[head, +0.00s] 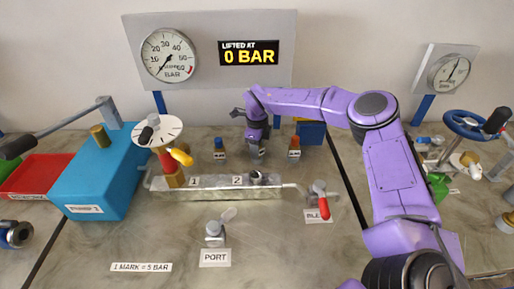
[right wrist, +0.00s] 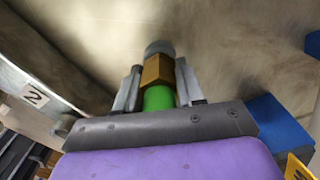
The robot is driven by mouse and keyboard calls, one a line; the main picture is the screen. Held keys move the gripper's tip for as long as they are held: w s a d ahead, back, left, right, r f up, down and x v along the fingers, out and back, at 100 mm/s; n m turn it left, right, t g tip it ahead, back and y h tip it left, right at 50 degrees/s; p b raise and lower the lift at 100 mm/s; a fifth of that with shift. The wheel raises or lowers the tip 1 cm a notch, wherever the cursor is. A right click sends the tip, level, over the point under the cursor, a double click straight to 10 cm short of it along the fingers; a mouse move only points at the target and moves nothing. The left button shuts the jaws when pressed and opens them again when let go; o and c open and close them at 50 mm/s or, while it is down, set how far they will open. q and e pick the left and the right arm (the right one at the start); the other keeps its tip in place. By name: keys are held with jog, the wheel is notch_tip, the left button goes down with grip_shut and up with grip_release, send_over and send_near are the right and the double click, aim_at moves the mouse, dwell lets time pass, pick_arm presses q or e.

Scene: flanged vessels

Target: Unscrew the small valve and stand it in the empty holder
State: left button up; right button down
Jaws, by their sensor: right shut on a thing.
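My right gripper (head: 258,146) is behind the metal block (head: 225,188), at the height of the small stands there. In the right wrist view, the gripper (right wrist: 157,95) is shut on the small valve (right wrist: 157,72), with a finger on each side. The valve has a green body, a brass hex collar and a grey end. That grey end points away from the gripper; whether it sits in the holder cannot be told. The port marked 2 (head: 257,178) shows a dark and silver fitting with no green valve on it. My left gripper is not in view.
A blue box (head: 311,132) is behind. A red-handled bleed valve (head: 320,198) is in front on the right.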

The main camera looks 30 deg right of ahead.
jog(key=shift+f, duration=0.3)
jog(key=c, duration=0.6)
grip_release()
jog(key=shift+r, duration=0.1)
jog(key=shift+r+b, duration=0.3)
jog(key=shift+r, duration=0.05)
notch_tip(320, 180, up, 9)
jog(key=shift+f+b, duration=0.1)
jog(key=shift+b, duration=0.75)
jog(key=shift+r, duration=0.5)
